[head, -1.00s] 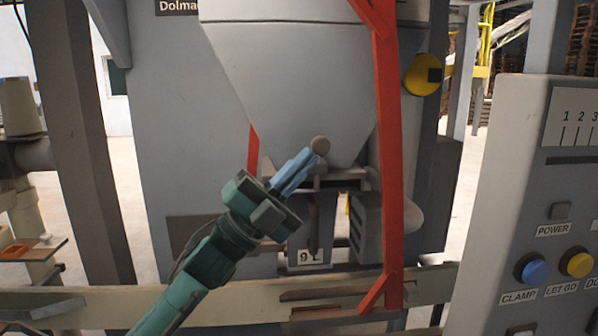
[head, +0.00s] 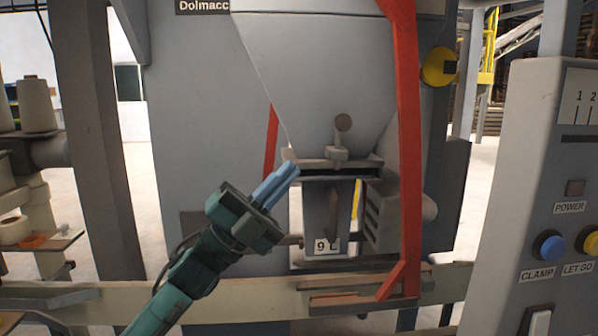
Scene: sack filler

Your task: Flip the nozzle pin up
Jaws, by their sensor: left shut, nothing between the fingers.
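The nozzle pin (head: 342,125) is a small grey-brown stalk with a round knob. It stands upright in front of the lower part of the grey hopper. Its small mount (head: 337,156) sits on the ledge of the nozzle (head: 338,171). My left gripper (head: 293,173) comes in from the lower left. Its blue fingers are together and empty, and they point up and right. In the picture the fingertips are left of and below the knob, apart from it, near the left end of the ledge. My right gripper is not in view.
A red upright bar (head: 409,150) stands just right of the nozzle. A grey control panel (head: 535,170) with a blue button (head: 550,246) is at the right. A pale rail (head: 230,306) crosses below. A hook-like part (head: 333,215) hangs under the ledge.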

